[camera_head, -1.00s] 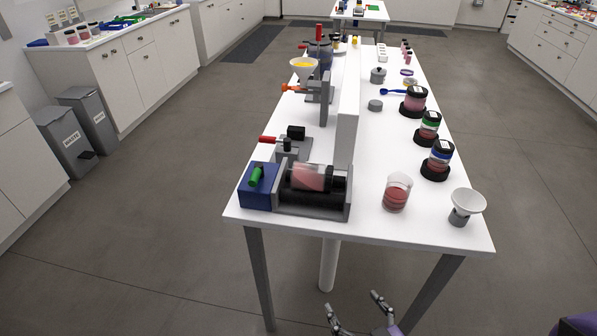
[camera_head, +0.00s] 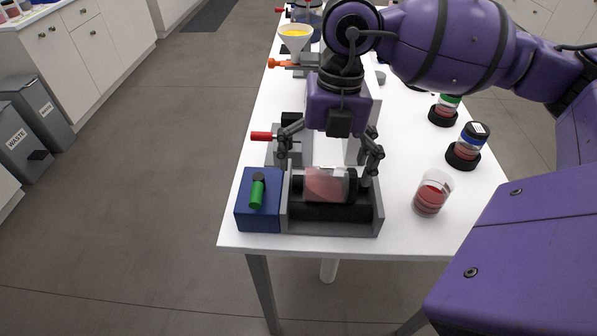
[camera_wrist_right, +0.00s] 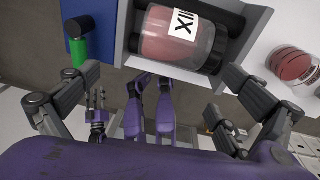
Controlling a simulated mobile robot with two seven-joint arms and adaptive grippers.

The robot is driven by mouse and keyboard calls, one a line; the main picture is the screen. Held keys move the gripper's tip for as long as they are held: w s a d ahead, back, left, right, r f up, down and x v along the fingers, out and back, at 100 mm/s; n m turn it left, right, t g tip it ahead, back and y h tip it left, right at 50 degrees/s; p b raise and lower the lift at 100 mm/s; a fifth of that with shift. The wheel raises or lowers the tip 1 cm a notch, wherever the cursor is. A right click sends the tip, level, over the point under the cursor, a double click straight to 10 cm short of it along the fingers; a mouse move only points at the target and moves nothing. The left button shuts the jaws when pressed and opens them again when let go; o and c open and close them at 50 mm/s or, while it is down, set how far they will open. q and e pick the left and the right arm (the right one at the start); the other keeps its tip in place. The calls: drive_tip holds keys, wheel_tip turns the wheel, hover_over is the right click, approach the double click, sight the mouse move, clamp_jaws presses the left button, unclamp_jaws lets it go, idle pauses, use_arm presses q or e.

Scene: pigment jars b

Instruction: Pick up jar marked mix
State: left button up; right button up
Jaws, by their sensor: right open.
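The jar marked mix (camera_head: 325,184) is a clear jar with pink contents and a dark lid, lying on its side on the black rollers of a grey jar mill (camera_head: 376,222). Its white label with dark letters shows in the right wrist view (camera_wrist_right: 184,22). My right gripper (camera_head: 326,168) is open and points down over the jar, one finger towards each end. In the right wrist view its fingers (camera_wrist_right: 160,80) are spread wide with nothing between them.
The mill's blue box with a green handle (camera_head: 257,196) adjoins the jar on the left. A beaker of red material (camera_head: 432,194) stands to the right. A jar with a blue band (camera_head: 468,146) stands on a black ring behind it. A red-handled device (camera_head: 262,136) is behind the mill.

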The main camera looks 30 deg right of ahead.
sight(331, 172)
drive_tip(key=shift+w+d+r+h, duration=0.25)
drive_tip(key=shift+d, duration=0.2)
drive_tip(key=shift+w+d+r+h, duration=0.2)
drive_tip(key=shift+d+r+h, duration=0.05)
drive_tip(key=shift+d, duration=0.2)
drive_tip(key=shift+w+d+t, duration=0.1)
drive_tip(key=shift+d+t, duration=0.1)
drive_tip(key=shift+t, duration=0.1)
drive_tip(key=f, duration=0.7)
drive_tip(key=shift+w+d+f+p, duration=0.2)
drive_tip(key=shift+w+d+p, duration=0.05)
drive_tip(key=shift+d+p, duration=0.1)
drive_tip(key=c, duration=1.4)
drive_tip(key=shift+r, duration=0.1)
